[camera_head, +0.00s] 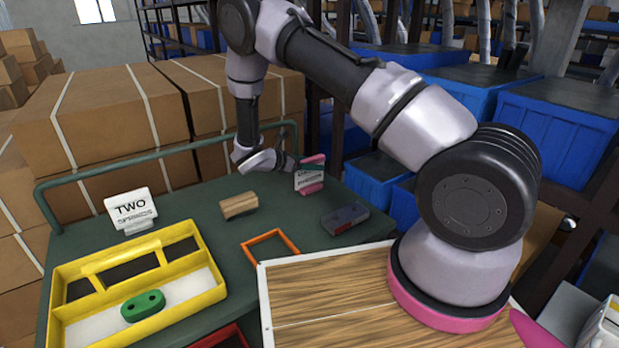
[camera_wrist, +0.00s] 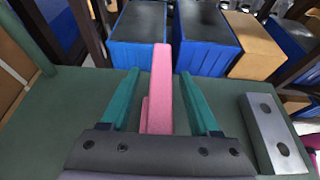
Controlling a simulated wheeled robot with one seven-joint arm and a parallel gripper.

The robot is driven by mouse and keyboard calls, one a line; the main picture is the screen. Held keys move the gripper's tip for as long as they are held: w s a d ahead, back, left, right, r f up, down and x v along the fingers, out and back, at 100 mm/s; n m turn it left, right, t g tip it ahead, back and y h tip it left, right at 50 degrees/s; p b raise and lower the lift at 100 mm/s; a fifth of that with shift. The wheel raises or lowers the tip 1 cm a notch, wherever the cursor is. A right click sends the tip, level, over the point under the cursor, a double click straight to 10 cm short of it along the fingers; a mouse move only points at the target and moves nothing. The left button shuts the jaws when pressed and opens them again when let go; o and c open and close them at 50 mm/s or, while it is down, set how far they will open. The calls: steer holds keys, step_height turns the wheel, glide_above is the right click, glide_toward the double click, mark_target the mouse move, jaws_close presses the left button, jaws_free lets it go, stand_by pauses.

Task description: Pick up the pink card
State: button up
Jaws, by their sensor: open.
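The pink card (camera_head: 311,187) stands upright at the far right part of the green table, with a white label bearing dark print on the face seen in the head view. In the wrist view the pink card (camera_wrist: 161,85) shows edge-on. My gripper (camera_wrist: 159,76) is open, with one teal finger on each side of the card. Narrow gaps show between the card and both fingers. In the head view my gripper's fingers are largely hidden beside the card, so how deep the card sits between them is hard to tell.
A grey block with holes (camera_wrist: 275,135) lies right of my gripper; a wooden block (camera_head: 238,206) and an orange frame (camera_head: 270,245) are nearby. A yellow tray (camera_head: 205,250) holds a green piece (camera_head: 143,306). A "TWO" sign (camera_head: 131,209) stands behind it. Blue bins (camera_head: 545,130) stand beyond the table.

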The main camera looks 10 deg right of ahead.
jaws_close()
